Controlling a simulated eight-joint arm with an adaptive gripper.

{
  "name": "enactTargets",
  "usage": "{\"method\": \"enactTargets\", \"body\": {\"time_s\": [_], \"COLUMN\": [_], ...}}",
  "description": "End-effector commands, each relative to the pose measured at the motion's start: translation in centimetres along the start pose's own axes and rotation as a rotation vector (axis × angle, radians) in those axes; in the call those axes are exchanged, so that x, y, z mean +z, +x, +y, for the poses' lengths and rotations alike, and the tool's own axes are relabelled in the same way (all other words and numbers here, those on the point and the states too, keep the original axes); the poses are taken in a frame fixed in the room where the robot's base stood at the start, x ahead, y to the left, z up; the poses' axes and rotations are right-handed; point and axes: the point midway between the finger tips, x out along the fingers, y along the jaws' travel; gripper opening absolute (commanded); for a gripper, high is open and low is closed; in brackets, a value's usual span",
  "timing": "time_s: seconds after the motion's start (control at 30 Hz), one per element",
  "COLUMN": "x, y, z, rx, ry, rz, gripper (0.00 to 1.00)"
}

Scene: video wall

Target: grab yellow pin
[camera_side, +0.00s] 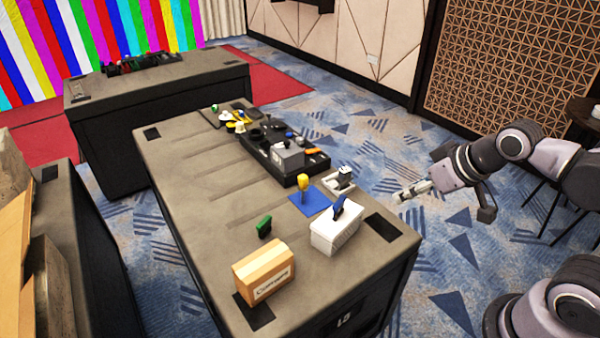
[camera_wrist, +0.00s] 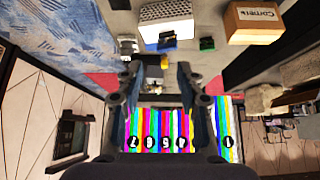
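The yellow pin (camera_side: 303,182) stands upright on a blue square mat (camera_side: 317,200) near the right edge of the long table. In the wrist view, a small yellow patch (camera_wrist: 165,62) shows between my fingers and may be the pin, but it is too small to be sure. My gripper (camera_side: 402,194) is off the table's right side, well apart from the pin, over the carpet. In the wrist view my gripper (camera_wrist: 158,70) has its two fingers spread with nothing between them.
A white box (camera_side: 336,232) with a blue clip, a green block (camera_side: 264,226) and a cardboard box (camera_side: 264,272) stand nearer the front. A small white tray (camera_side: 339,183) lies between mat and gripper. A black organizer (camera_side: 283,152) holds several items behind. The table's left side is clear.

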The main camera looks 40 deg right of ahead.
Motion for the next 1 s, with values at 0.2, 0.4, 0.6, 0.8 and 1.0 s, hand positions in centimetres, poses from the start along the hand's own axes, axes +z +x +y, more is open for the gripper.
{"method": "enactTargets", "body": {"time_s": [0.2,0.4,0.6,0.8,1.0], "x": [-0.4,-3.6,-7.8,-11.4,-14.3], "y": [0.1,0.9,3.1,6.6,11.1], "z": [0.0,-0.1,-0.3,-0.5,-0.7], "rx": [0.000,-0.001,-0.002,-0.003,-0.003], "ry": [0.000,-0.001,-0.001,-0.002,-0.003], "rz": [-0.003,-0.025,-0.058,-0.091,-0.124], "gripper": [0.37,0.37,0.37,0.37,0.37]}}
